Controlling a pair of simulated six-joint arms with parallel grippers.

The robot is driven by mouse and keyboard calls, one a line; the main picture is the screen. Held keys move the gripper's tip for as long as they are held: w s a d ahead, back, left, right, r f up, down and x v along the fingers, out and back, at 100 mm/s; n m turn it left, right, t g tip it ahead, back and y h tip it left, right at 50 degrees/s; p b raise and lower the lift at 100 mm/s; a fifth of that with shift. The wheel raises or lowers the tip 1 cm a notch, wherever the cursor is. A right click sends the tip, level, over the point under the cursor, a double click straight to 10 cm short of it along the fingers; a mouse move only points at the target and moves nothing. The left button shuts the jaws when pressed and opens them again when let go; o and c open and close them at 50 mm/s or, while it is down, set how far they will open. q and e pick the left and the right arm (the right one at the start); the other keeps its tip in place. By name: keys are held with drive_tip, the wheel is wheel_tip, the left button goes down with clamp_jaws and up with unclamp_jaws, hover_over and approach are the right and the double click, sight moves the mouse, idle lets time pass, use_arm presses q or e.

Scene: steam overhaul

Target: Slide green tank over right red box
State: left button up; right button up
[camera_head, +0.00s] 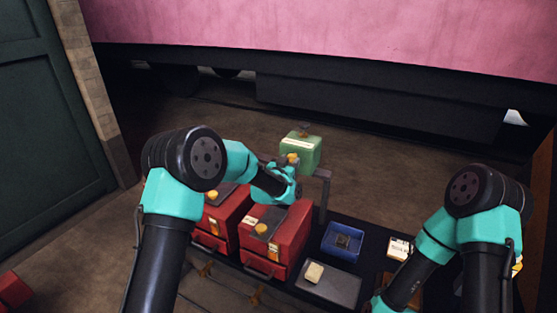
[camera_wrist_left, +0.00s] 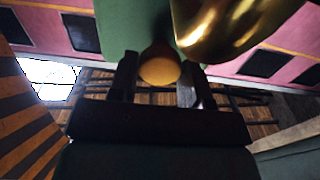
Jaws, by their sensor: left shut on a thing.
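The green tank (camera_head: 301,150) is boxy, with a pale label and a small dark fitting on top. It is raised behind the red boxes in the head view. My left gripper (camera_head: 291,166) is at its near side, shut on its orange-yellow knob, which shows between the fingers in the left wrist view (camera_wrist_left: 160,66). The tank's green underside or side (camera_wrist_left: 125,25) fills the top there, beside a shiny brass part (camera_wrist_left: 225,25). The right red box (camera_head: 287,232) has a yellow knob on top and stands below and nearer than the tank.
A left red box (camera_head: 212,222) stands close beside the right one. A blue tray (camera_head: 342,243) with a dark item, a grey tray (camera_head: 340,287) with a pale yellow block (camera_head: 314,272), and a white labelled item (camera_head: 399,248) lie to the right. A grey post stands behind.

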use_arm(q)
drive_tip(key=shift+s+d, duration=0.1)
drive_tip(key=shift+d, duration=0.15)
drive_tip(key=o, duration=1.3)
drive_tip(key=shift+d, duration=0.1)
drive_tip(key=shift+s+a, duration=0.3)
drive_tip(key=shift+s, duration=0.05)
drive_tip(key=v, duration=1.6)
drive_tip(key=shift+s, duration=0.25)
